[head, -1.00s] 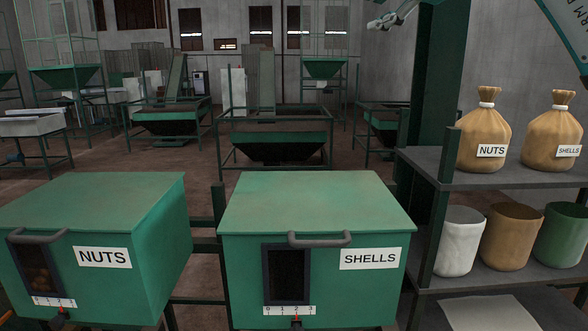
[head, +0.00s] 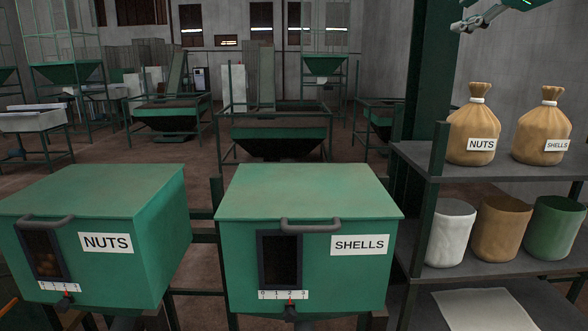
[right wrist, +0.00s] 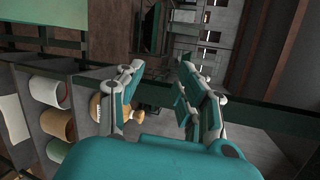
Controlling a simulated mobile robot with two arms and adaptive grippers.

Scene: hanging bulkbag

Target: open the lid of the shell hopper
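The shell hopper (head: 235,240) is a green box labelled SHELLS in the middle of the head view. Its flat green lid (head: 305,190) lies shut on top. A dark curved handle (head: 311,225) sits at the lid's front edge, above a dark window (head: 280,260). My right gripper (head: 468,18) shows at the top right of the head view, high above the shelves and well apart from the hopper. In the right wrist view its fingers (right wrist: 158,80) are spread with nothing between them. My left gripper is out of view.
A similar green hopper labelled NUTS (head: 165,235) stands to the left, its lid shut. At right a shelf (head: 405,155) bears two tied sacks (head: 475,122) and several buckets (head: 450,232) below. A green post (head: 433,75) rises behind the shelf. Metal hoppers stand farther back.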

